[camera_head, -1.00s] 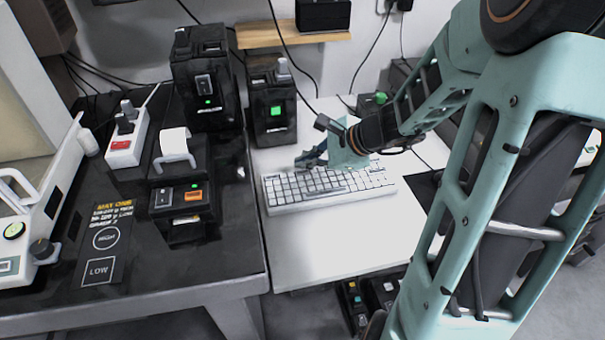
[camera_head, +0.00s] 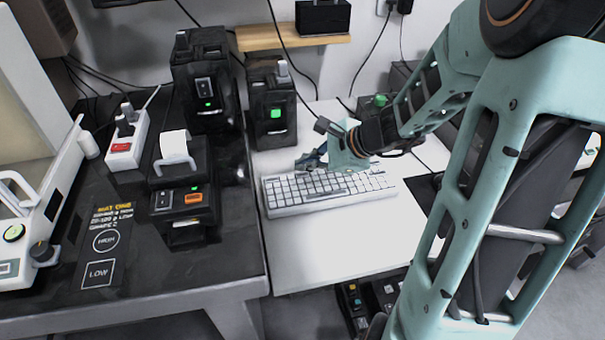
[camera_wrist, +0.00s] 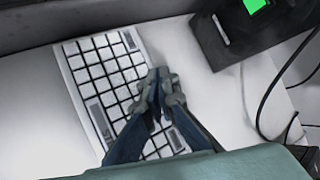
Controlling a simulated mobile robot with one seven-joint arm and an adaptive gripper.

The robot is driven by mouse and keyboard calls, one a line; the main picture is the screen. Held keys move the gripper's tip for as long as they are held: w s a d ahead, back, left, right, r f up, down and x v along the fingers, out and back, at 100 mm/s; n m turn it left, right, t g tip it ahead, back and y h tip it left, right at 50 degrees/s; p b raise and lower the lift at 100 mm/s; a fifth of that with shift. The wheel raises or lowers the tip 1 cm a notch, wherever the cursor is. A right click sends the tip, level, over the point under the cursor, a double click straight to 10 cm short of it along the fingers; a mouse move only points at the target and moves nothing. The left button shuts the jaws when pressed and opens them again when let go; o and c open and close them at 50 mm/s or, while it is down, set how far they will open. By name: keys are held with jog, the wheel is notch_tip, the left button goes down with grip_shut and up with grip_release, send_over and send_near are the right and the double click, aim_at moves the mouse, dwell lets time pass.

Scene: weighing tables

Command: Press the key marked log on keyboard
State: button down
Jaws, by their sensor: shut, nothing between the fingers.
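The white keyboard (camera_head: 335,190) lies on the white table at the centre of the head view. I cannot tell whether the tips touch anything.
A black device with a green-lit button (camera_head: 275,113) stands just behind the keyboard, near my gripper. Black devices and a label printer (camera_head: 180,180) stand on the dark table at left. The white table's front (camera_head: 320,245) is clear. Cables hang behind.

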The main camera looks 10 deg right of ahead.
aim_at(305, 176)
jog(key=shift+f+b, duration=0.45)
jog(key=shift+b, duration=0.1)
jog(key=shift+f+b, duration=0.35)
jog(key=shift+b, duration=0.05)
dwell(0.6)
jog(key=shift+r, duration=0.1)
jog(key=shift+r+p, duration=0.65)
jog(key=shift+r, duration=0.05)
jog(key=shift+r, duration=0.1)
notch_tip(305, 176, up, 5)
jog(key=p, duration=0.4)
dwell(0.9)
